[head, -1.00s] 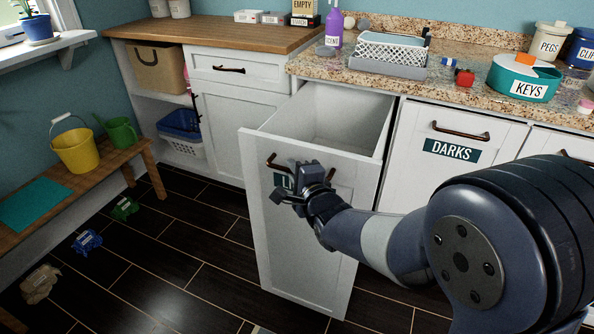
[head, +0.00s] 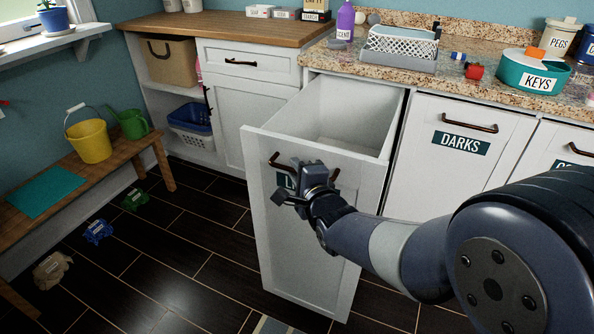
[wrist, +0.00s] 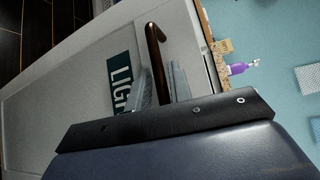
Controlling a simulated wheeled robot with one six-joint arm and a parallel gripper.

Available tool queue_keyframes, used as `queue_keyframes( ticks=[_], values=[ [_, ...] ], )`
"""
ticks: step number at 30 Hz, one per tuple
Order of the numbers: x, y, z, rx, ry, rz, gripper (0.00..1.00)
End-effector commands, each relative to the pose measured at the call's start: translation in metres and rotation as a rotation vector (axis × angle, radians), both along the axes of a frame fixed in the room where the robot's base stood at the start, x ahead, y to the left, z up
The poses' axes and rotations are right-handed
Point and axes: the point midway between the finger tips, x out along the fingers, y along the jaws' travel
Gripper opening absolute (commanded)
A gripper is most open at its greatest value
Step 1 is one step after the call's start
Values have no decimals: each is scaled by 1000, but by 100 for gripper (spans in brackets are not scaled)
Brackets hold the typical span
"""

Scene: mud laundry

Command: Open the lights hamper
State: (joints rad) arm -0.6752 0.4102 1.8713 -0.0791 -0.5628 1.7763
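The lights hamper (head: 305,250) is a white tall pull-out drawer, standing well out from the cabinet row, with its empty-looking inside showing from above. Its dark bronze handle (head: 277,163) is partly hidden by my gripper (head: 303,182). The teal label (wrist: 121,82) reads "LIGH" in the wrist view; the rest is hidden.
The shut DARKS hamper (head: 450,175) is to the right. A bench (head: 100,175) with a yellow bucket (head: 88,140) stands at left. Cloth-like bundles, including a blue one (head: 97,231), lie on the dark floor. Floor before the drawer is mostly clear; a striped mat edge (head: 272,325) shows.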

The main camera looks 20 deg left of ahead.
Motion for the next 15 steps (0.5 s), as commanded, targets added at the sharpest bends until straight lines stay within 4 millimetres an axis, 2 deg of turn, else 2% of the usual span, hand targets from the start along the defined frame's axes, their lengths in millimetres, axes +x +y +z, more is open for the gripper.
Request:
queue_keyframes(
  ticks=[4, 15],
  values=[
    [0, 0, 1, 1, -2, 0, 32],
    [-6, -5, 4, 3, -4, -1, 32]
  ],
)
